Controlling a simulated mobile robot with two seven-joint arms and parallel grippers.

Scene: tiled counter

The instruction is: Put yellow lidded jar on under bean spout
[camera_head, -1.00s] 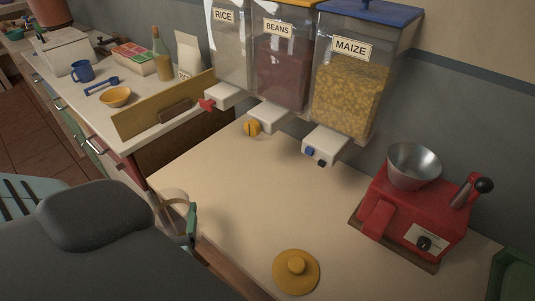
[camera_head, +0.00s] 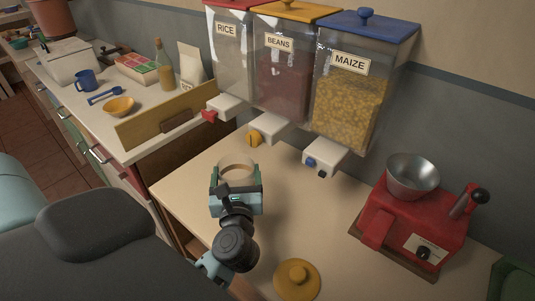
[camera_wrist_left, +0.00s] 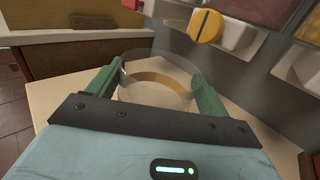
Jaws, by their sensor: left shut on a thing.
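The jar (camera_head: 237,167) is a clear open cylinder with a tan band. My left gripper (camera_head: 238,181) is shut on it, and the jar is above the counter's left part, in front of the bean spout. In the left wrist view the jar (camera_wrist_left: 162,70) stands between the two green fingers (camera_wrist_left: 155,92). Its yellow lid (camera_head: 297,279) lies apart on the counter near the front edge. The white bean spout (camera_head: 270,125) with its yellow knob (camera_head: 255,138) hangs under the beans dispenser (camera_head: 281,75). The knob (camera_wrist_left: 205,26) also shows in the left wrist view. My right gripper is out of view.
The rice dispenser (camera_head: 229,55) with a red knob and the maize dispenser (camera_head: 348,100) with a blue knob flank the beans one. A red grinder (camera_head: 415,220) with a metal bowl stands at right. The middle of the counter (camera_head: 300,215) is clear.

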